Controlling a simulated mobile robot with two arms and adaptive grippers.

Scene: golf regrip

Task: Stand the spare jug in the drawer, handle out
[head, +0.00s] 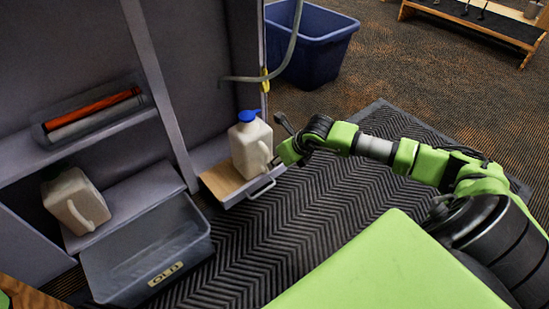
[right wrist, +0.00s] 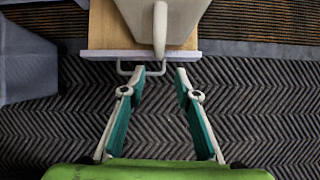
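A cream jug with a blue cap (head: 249,148) stands upright on the wooden base of the pulled-out drawer (head: 222,181). Its handle faces out, toward my right gripper. In the right wrist view the jug's handle (right wrist: 160,30) points at the gap between the fingers. My right gripper (right wrist: 158,73) is open and empty, its tips just short of the drawer front (right wrist: 140,54) and near its metal pull. A second cream jug (head: 75,203) sits in the left compartment, its handle out and its top partly hidden. The frames do not tell which is the spare. My left gripper is not in view.
A grey bin labelled OLD (head: 150,278) stands below the left compartment. A tray with red and grey rolls (head: 92,112) is above it. A hose (head: 293,45) hangs by the cabinet edge near a blue tub (head: 318,50). The mat (head: 330,200) before the drawer is clear.

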